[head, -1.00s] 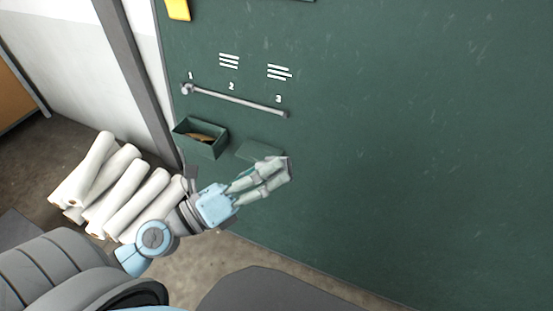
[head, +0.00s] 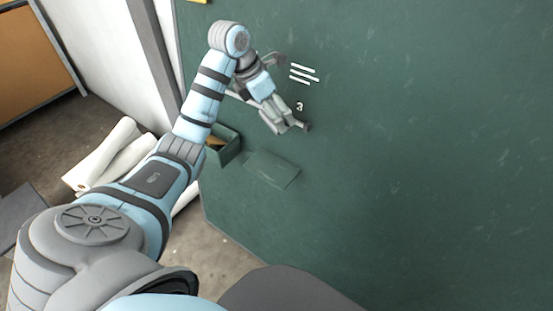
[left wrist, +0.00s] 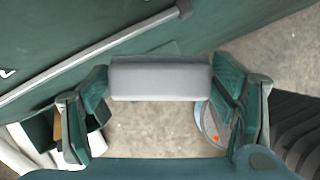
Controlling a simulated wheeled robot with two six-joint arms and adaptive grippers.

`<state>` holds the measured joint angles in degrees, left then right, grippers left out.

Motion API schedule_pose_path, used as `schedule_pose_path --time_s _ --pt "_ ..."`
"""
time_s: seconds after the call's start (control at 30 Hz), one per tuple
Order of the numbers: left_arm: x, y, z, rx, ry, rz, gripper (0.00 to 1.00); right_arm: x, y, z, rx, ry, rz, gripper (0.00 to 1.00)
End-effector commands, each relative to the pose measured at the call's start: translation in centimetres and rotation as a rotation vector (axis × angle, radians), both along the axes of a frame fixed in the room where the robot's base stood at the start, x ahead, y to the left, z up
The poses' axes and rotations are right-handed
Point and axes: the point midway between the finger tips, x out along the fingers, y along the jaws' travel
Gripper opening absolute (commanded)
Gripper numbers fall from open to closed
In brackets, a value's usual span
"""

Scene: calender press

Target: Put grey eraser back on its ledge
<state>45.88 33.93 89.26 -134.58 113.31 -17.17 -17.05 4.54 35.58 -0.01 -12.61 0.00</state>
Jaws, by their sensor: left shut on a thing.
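The grey eraser (left wrist: 160,77) is a rounded block that spans the two fingers of my left gripper (left wrist: 160,88) in the left wrist view. The gripper is shut on it. In the head view my left gripper (head: 296,127) is in front of the green panel, up and slightly right of a small green ledge (head: 272,168). The ledge looks empty. The eraser is apart from the ledge. My right gripper is not in view.
A green box (head: 228,150) with something yellowish inside is fixed left of the ledge. A grey bar (left wrist: 90,50) runs along the panel above. White rolls (head: 105,155) lie on the floor at left. The panel right of the ledge is clear.

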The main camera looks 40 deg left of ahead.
Motion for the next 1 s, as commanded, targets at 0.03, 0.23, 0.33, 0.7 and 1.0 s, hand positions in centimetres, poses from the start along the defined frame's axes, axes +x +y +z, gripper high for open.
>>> schedule_pose_path --time_s 0.03,0.23,0.33,0.7,1.0 --pt "-0.3 0.7 0.0 0.020 0.005 0.019 0.56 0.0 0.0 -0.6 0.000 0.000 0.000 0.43" --pt "-1.1 1.9 -5.4 0.036 0.015 0.049 0.56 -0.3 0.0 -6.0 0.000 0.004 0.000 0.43" --pt "-1.4 2.1 -8.8 0.035 0.021 0.053 0.56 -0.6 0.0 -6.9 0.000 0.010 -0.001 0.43" --pt "-1.3 2.0 -16.6 0.034 0.015 0.050 0.56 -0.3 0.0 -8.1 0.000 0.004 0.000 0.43" --pt "-1.2 1.9 -19.3 0.034 0.012 0.048 0.56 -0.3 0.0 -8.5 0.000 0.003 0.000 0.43"
